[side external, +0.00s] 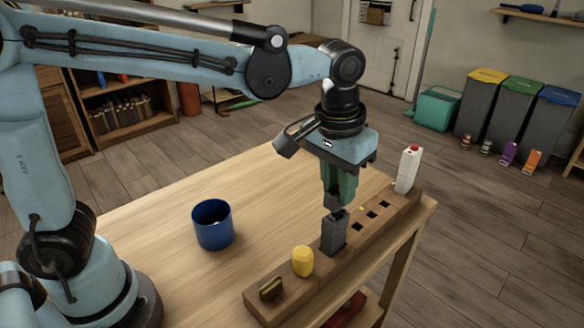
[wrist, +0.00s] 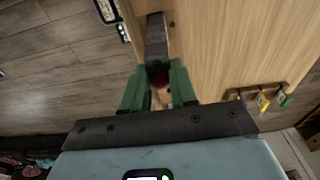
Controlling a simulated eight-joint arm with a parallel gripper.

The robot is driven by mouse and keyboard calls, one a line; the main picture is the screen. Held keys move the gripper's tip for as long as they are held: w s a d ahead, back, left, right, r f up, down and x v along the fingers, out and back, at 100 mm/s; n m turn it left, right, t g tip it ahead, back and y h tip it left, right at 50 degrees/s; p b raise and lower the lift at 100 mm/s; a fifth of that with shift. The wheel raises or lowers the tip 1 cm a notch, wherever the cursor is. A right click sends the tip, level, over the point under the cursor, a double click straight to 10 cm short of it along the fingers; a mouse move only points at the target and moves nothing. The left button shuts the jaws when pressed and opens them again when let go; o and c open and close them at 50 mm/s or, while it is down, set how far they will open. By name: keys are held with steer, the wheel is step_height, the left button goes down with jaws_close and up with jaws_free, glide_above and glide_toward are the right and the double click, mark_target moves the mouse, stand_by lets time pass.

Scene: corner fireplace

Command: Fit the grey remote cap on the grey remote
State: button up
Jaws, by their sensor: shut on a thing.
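The grey remote (side external: 333,238) stands upright in a slot of the wooden rack (side external: 318,283) along the table's edge. My gripper (side external: 337,200) is above it, with its green fingers pointing down. The fingers are shut on a small dark grey piece that looks like the grey remote cap (side external: 331,203). The cap is at the top of the remote; I cannot tell whether it is seated or just touching. In the wrist view the grey body (wrist: 157,36) extends beyond my green fingertips (wrist: 158,82). The fingers partly hide the cap.
A yellow piece (side external: 302,261) and a small dark olive piece (side external: 270,289) stand in the rack nearer the front. Several empty square holes (side external: 371,215) lie behind the remote. A white bottle with a red top (side external: 407,170) stands at the far end. A blue cup (side external: 212,226) stands left.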

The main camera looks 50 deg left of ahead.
steer(key=shift+f, duration=1.35)
stand_by(0.6)
steer(key=o, duration=1)
steer(key=shift+r, duration=0.1)
step_height(320, 180, up, 12)
steer(key=s, duration=0.2)
steer(key=s+a+f+t, duration=0.2)
steer(key=a+f, duration=0.2)
steer(key=a, duration=0.1)
steer(key=s+a+f+t, duration=0.2)
steer(key=a+f, duration=0.2)
steer(key=a, duration=0.1)
steer(key=s+a+f+t, duration=0.1)
steer(key=s+a+f, duration=0.1)
steer(key=a+f, duration=0.2)
steer(key=shift+a+t, duration=0.4)
steer(key=shift+a, duration=0.05)
